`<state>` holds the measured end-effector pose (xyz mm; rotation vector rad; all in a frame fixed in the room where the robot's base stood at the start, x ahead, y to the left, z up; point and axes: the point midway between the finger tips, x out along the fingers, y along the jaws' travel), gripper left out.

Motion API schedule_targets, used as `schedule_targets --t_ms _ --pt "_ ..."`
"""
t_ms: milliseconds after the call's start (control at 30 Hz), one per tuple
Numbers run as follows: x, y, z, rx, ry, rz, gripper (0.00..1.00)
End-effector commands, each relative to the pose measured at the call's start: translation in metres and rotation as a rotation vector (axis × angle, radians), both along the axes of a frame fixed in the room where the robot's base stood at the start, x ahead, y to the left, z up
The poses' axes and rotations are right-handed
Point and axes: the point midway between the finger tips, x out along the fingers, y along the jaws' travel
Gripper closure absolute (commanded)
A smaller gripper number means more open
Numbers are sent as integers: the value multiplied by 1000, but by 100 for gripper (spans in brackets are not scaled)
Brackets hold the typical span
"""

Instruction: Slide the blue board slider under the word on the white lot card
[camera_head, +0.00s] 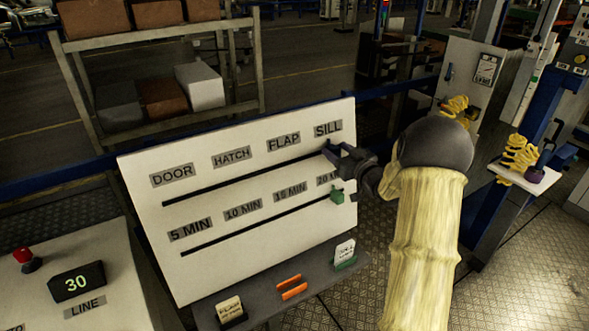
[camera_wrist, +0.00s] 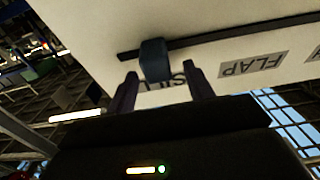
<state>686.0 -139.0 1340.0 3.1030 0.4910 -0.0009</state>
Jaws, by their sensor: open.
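The blue slider (camera_wrist: 155,60) sits on the upper slot of the white board (camera_head: 222,222), at the slot's right end under the word SILL; in the head view only a small dark part of it (camera_head: 330,147) shows. My gripper (camera_wrist: 163,74) is open, its fingertips on either side of the slider with gaps visible. It also shows in the head view (camera_head: 345,152). A whitish card (camera_head: 345,249) stands in a green holder on the ledge, its small print hard to read. A cream card (camera_head: 229,306) in a dark holder appears to read FLAP on top.
A green slider (camera_head: 337,196) sits at the right end of the lower slot, below my gripper. The upper slot (camera_head: 245,178) is clear to the left, under FLAP, HATCH and DOOR. An orange object (camera_head: 292,287) lies on the ledge between the cards.

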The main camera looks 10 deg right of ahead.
Motion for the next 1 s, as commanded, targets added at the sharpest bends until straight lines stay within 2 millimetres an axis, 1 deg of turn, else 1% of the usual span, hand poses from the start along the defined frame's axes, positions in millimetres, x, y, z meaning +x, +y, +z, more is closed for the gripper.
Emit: schedule_targets --t_ms 633,767,1000 --pt "-59 -19 -1 0 0 -1 48" --pt "-63 -21 0 0 -1 -1 48" --pt "-63 -20 0 0 1 -1 48"
